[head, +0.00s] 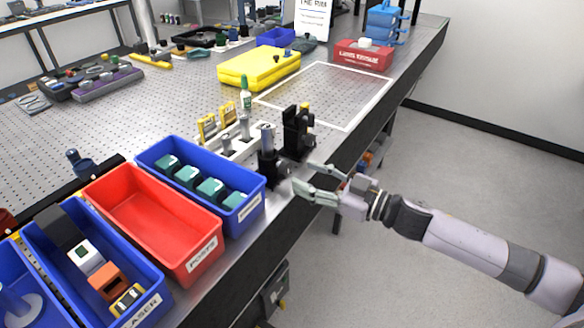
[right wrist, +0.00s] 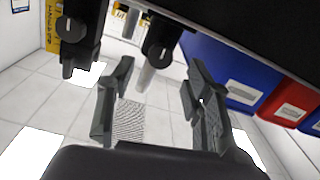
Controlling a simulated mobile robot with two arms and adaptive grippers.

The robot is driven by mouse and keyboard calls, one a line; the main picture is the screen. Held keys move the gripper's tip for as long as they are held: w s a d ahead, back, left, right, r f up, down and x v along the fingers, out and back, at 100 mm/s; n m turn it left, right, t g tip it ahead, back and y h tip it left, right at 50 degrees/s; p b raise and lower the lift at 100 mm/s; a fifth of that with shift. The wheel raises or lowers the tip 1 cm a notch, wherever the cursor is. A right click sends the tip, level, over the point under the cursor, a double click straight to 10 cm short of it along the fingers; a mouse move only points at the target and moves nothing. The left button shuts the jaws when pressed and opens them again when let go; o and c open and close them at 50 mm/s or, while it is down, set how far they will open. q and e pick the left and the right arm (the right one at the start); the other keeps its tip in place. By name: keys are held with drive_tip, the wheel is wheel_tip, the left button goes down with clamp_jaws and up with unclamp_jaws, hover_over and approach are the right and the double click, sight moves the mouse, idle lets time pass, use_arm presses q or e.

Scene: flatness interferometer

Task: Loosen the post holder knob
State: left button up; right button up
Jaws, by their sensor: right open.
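A black post holder (head: 270,167) with a silver post (head: 267,137) stands upright near the front edge of the optical table. A taller black mount (head: 297,132) stands just to its right. In the right wrist view the post holder (right wrist: 165,30) appears upside down, with its post pointing down and a small dark knob (right wrist: 154,53) on its side. The taller mount shows there at upper left with a round knob (right wrist: 70,28). My right gripper (head: 306,177) is open and empty, beside the post holder at the table edge. Its fingers (right wrist: 160,98) are apart, with the post holder beyond them. My left gripper is out of view.
A blue bin (head: 252,208) with teal parts and a red bin (head: 205,262) stand left of the post holder. A pale rack (head: 232,148) with yellow labels is behind it. A yellow case (head: 258,70) lies farther back. Open floor (head: 470,150) lies right of the table.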

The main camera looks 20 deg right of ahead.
sight(288, 169)
drive_tip(key=shift+p+x, duration=0.4)
drive_tip(key=shift+x, duration=2.1)
drive_tip(key=shift+c, duration=0.2)
clamp_jaws()
